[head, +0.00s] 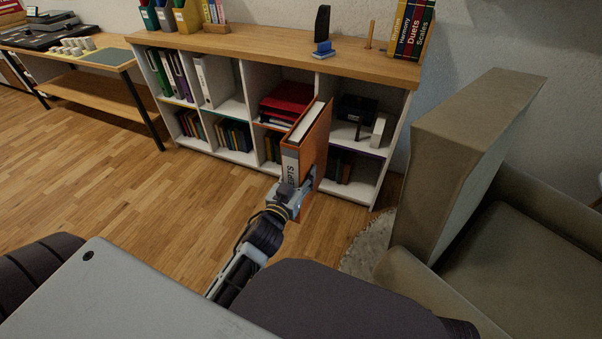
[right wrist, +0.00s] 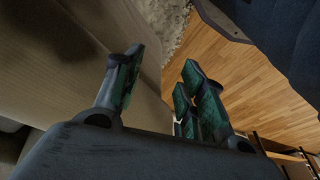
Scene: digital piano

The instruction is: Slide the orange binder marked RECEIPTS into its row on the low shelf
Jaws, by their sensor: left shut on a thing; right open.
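The orange binder (head: 316,142) is upright in the head view, in front of the low shelf (head: 262,63). Its pale spine label faces me, and part of the lettering is hidden by the gripper. My left gripper (head: 300,190) is shut on the lower part of the binder and holds it off the floor. My right gripper (right wrist: 158,90) is open and empty in the right wrist view, beside a beige surface.
An armchair (head: 442,150) stands close on the right, by a pale rug (head: 367,247). Red trays (head: 288,100) and a dark device (head: 356,108) fill other upper compartments. Books (head: 233,134) stand in lower ones. A desk (head: 105,58) is at the left. The wooden floor (head: 110,180) is clear.

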